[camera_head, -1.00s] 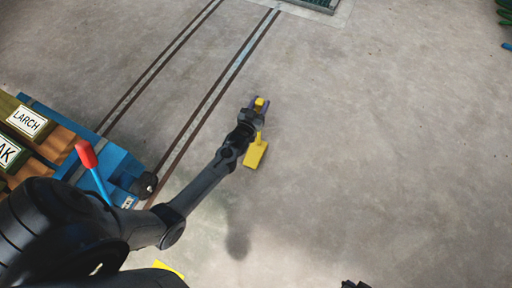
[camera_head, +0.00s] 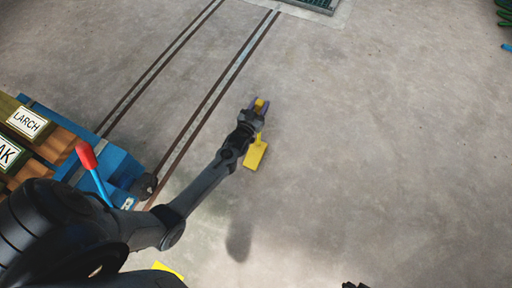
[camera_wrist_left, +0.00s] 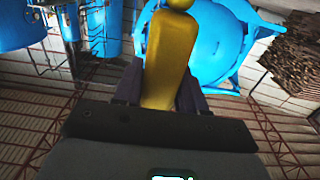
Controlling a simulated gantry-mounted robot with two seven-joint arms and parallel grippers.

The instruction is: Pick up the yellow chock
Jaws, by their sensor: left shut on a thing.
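The yellow chock (camera_head: 256,155) is a yellow block with a handle, near the middle of the head view. My left gripper (camera_head: 261,104) is shut on its yellow handle, which shows between the two fingers. In the left wrist view the yellow handle (camera_wrist_left: 168,60) stands between the dark fingers and ends in a rounded knob. The flat part of the chock is hidden in that view. I cannot tell whether the chock touches the floor.
Rails (camera_head: 215,95) run along the concrete floor left of the gripper. A blue cart (camera_head: 122,172) with timber, signs and a red-tipped lever (camera_head: 88,156) stands at left. Another yellow piece (camera_head: 168,269) shows at the bottom.

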